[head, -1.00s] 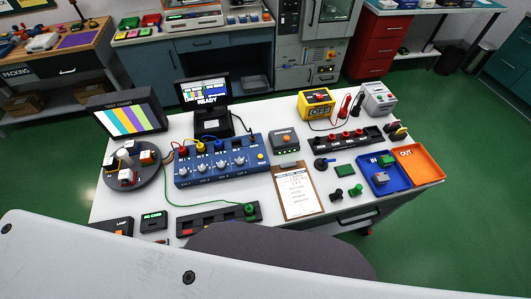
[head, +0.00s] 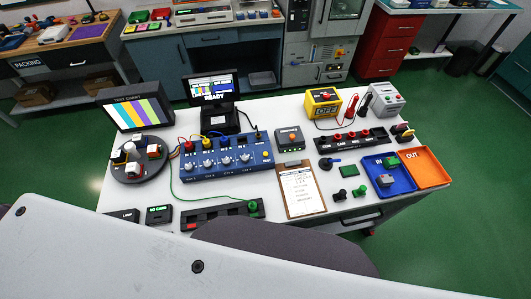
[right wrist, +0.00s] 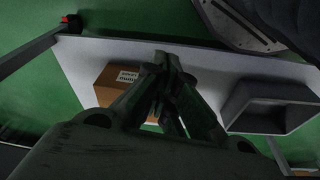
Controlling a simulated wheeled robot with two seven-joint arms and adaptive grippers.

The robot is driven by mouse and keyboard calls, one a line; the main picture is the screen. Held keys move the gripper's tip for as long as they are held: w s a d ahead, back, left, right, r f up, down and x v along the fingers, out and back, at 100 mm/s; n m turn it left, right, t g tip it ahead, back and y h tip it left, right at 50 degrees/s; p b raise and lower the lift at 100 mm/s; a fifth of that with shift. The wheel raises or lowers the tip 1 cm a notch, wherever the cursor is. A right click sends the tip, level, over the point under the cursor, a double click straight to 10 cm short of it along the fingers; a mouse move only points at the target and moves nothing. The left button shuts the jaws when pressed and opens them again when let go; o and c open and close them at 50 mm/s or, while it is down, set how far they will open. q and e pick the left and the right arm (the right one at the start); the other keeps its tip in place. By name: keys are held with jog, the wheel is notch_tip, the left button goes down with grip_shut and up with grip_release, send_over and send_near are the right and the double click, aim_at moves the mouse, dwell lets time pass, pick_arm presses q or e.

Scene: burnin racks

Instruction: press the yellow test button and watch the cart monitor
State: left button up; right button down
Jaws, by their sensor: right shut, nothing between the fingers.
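The blue test unit (head: 225,173) stands on the white cart top, with several grey knobs on its front and a small yellow button (head: 265,155) at its right end. The cart monitor (head: 211,92) stands behind the unit. Its lit screen reads READY above coloured bars. Neither of my grippers is in the head view. My right gripper (right wrist: 165,66) shows in the right wrist view, fingers together and empty, above a grey surface with a cardboard box. No contact with the button shows.
A test chart (head: 134,112) and a round turntable (head: 119,172) with small modules are at the cart's left. A clipboard (head: 297,190), a yellow meter (head: 320,102), a blue IN tray (head: 402,182) and an orange OUT tray (head: 433,178) are at right.

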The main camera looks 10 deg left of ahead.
jog(key=w+a+r+t, duration=0.1)
jog(key=w+r, duration=0.1)
jog(key=r, duration=0.9)
jog(key=w+a+r+n+y+p, duration=0.1)
jog(key=w+a+r, duration=0.15)
jog(key=r, duration=0.75)
jog(key=w+a+r+t, duration=0.1)
jog(key=w+r, duration=0.2)
jog(key=r, duration=0.8)
jog(key=w+a+r+n+y, duration=0.2)
jog(key=w+a+n, duration=0.3)
jog(key=a, duration=0.4)
jog(key=w+a+r+n+y, duration=0.2)
jog(key=w+a+r+n, duration=0.2)
jog(key=a, duration=0.6)
jog(key=w+a+r+n+y, duration=0.3)
jog(key=w+a+n, duration=0.5)
jog(key=a+n, duration=0.1)
jog(key=shift+a+r+n, duration=0.3)
jog(key=shift+a, duration=0.45)
jog(key=shift+s+f, duration=0.1)
jog(key=shift+f, duration=0.1)
